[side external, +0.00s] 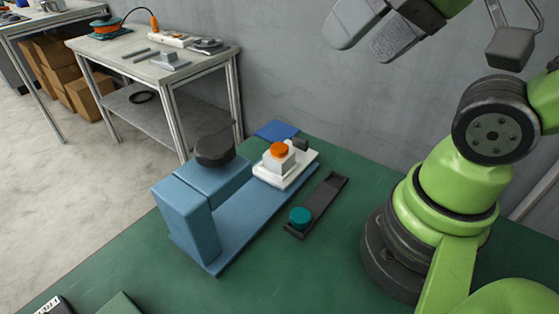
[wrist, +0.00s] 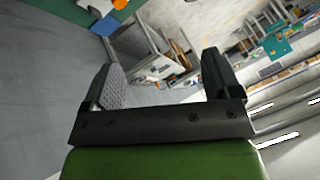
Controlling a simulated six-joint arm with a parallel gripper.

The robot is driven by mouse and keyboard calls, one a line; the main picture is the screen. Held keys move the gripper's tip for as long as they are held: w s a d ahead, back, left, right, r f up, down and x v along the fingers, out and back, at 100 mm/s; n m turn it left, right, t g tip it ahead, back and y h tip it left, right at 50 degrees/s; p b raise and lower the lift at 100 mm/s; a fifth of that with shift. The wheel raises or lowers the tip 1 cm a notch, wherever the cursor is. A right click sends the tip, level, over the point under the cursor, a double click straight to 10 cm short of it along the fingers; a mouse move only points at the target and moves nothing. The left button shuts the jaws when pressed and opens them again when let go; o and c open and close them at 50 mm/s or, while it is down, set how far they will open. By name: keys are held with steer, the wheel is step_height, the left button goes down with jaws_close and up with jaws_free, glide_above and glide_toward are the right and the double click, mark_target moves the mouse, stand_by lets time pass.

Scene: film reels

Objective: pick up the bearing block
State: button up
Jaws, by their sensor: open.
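My gripper (side external: 368,42) is high at the top of the side view, open and empty, well above the green table. Its two fingers also show apart in the wrist view (wrist: 163,78), with nothing between them. No part is clearly marked as the bearing block. A pale stepped block (side external: 280,164) with an orange round top (side external: 280,150) sits at the right end of the blue fixture (side external: 235,215). A small dark grey block (side external: 300,144) sits beside it. My gripper touches none of these.
The blue fixture's tall post and arm carry a dark round knob (side external: 215,150). A narrow black tray (side external: 325,200) holds a teal disc (side external: 300,218). A blue flat pad (side external: 277,130) lies behind. A side table (side external: 120,65) stands at the back.

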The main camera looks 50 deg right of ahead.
steer(key=n+g+h, duration=0.2)
steer(key=n+g, duration=0.2)
steer(key=g, duration=0.3)
glide_above(279, 147)
step_height(279, 147, down, 15)
steer(key=f, duration=0.7)
steer(key=shift+d, duration=0.25)
steer(key=f, duration=0.5)
steer(key=shift+a+f, duration=0.3)
steer(key=shift+f, duration=0.1)
